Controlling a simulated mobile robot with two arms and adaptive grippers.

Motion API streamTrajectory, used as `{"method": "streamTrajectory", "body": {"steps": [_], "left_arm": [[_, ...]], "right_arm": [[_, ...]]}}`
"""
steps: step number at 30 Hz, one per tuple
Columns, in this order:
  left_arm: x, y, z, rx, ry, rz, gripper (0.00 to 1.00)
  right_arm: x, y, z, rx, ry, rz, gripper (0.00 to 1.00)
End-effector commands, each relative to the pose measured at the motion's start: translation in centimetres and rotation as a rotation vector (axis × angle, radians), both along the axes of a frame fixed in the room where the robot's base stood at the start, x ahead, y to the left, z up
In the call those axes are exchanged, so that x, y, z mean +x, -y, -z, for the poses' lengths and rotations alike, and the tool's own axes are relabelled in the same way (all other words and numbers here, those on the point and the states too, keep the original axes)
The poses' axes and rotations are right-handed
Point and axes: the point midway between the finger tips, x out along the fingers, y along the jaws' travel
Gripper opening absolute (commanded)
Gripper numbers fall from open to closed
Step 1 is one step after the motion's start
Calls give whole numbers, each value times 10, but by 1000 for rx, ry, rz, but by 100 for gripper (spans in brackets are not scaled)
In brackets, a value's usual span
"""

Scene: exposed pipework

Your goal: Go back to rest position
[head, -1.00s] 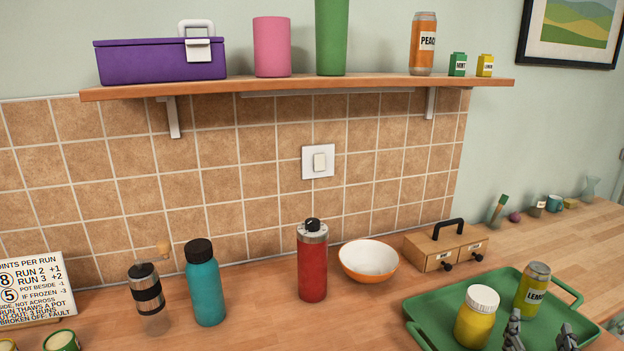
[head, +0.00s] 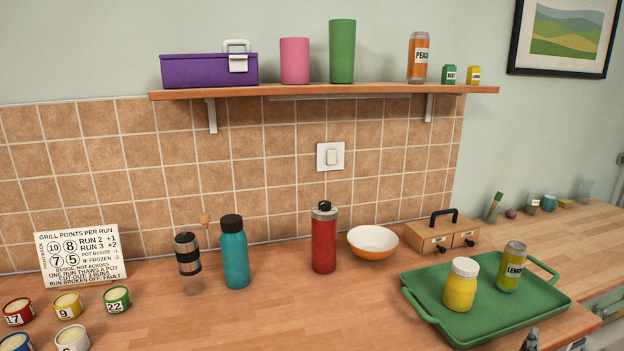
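My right gripper (head: 554,344) shows only as two dark fingertips at the bottom edge of the head view, at the lower right. The tips stand apart with nothing visible between them. They appear just in front of the green tray (head: 485,328), apart from the things on it. The rest of this gripper is cut off by the frame. My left gripper is not in view. On the tray stand a yellow jar with a white lid (head: 460,287) and a yellow-green LEMON can (head: 511,267), both upright.
The counter holds a red flask (head: 324,240), a teal bottle (head: 234,256), a clear tumbler (head: 189,265), a bowl (head: 372,242) and a drawer box (head: 441,237). Several numbered pots (head: 68,307) stand at lower left. The counter's front middle is clear. A loaded shelf (head: 330,88) hangs above.

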Motion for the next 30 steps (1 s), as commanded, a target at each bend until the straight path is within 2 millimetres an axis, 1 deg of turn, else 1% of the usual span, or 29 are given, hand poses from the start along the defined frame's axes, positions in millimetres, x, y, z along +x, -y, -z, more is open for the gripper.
{"method": "streamTrajectory", "body": {"steps": [5, 9, 14, 17, 20, 21, 23, 24, 26, 27, 30], "left_arm": [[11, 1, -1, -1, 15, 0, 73], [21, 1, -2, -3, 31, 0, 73], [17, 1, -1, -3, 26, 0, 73], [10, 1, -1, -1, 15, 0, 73], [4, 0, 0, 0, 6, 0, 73], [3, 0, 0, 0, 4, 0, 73], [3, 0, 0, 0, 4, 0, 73], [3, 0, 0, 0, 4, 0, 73], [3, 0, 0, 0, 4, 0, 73], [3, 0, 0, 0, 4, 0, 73], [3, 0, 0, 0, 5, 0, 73]], "right_arm": [[-6, -8, 18, 168, 29, 13, 62], [-14, -16, 36, 344, 61, 35, 62], [-27, -31, 63, 596, 99, 85, 62], [-39, -46, 86, 804, 129, 143, 62], [-58, -68, 114, 1070, 165, 244, 62], [-66, -78, 125, 1180, 179, 298, 62], [-81, -94, 141, 1340, 202, 388, 62], [-91, -106, 152, 1442, 215, 455, 62], [-107, -123, 165, 1584, 237, 567, 62], [-118, -135, 174, 1669, 249, 646, 62], [-143, -162, 189, 1839, 282, 840, 62]]}}
